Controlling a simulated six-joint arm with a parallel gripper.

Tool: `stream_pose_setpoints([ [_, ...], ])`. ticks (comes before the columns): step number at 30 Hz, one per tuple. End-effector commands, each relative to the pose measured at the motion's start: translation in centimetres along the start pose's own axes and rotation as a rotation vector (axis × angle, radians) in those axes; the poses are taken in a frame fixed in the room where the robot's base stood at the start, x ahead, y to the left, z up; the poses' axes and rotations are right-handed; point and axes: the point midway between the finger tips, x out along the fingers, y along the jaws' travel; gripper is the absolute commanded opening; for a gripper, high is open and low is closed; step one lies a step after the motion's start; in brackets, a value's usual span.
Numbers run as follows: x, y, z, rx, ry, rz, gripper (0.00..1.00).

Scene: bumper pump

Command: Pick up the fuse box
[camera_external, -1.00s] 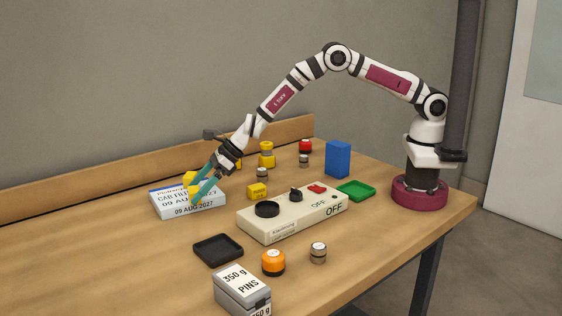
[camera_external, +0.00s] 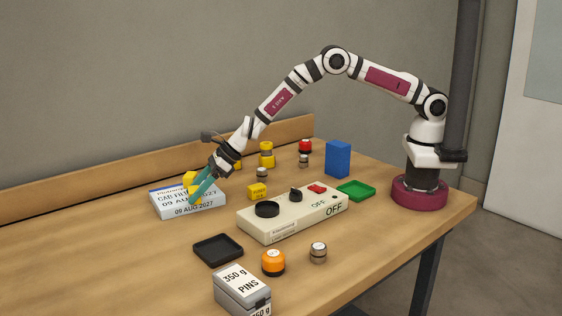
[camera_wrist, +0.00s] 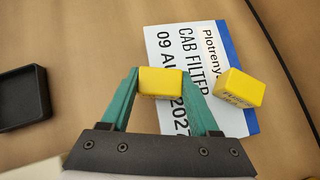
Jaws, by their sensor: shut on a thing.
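My gripper (camera_external: 195,198) is shut on a small yellow box (camera_wrist: 160,82), which sits between the teal fingers in the wrist view. It looks like a fuse box, but I cannot read a label on it. In the external view the fingers partly hide it. It is over the white and blue cab filter carton (camera_external: 206,209); I cannot tell whether it still touches the carton. A second yellow box (camera_wrist: 240,88) with small print lies tilted on the carton, right of the fingers in the wrist view.
A black tray (camera_external: 218,250) and a cream switch panel (camera_external: 293,213) are nearby. A blue block (camera_external: 338,159), green tray (camera_external: 356,190), orange knob (camera_external: 273,262) and grey pins box (camera_external: 242,290) stand around. The front left table is clear.

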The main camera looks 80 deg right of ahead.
Motion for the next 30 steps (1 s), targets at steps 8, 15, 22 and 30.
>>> stream_pose_setpoints([
  [8,-1.5,0.0,1.5,-0.002,-0.001,0.0,0.0],
  [15,-5.3,-2.1,2.8,0.003,-0.001,-0.003,0.0],
  [22,-10.2,-6.2,2.6,0.002,-0.001,-0.003,0.0],
  [30,-13.5,-9.2,2.0,-0.069,0.001,0.067,0.0],
])
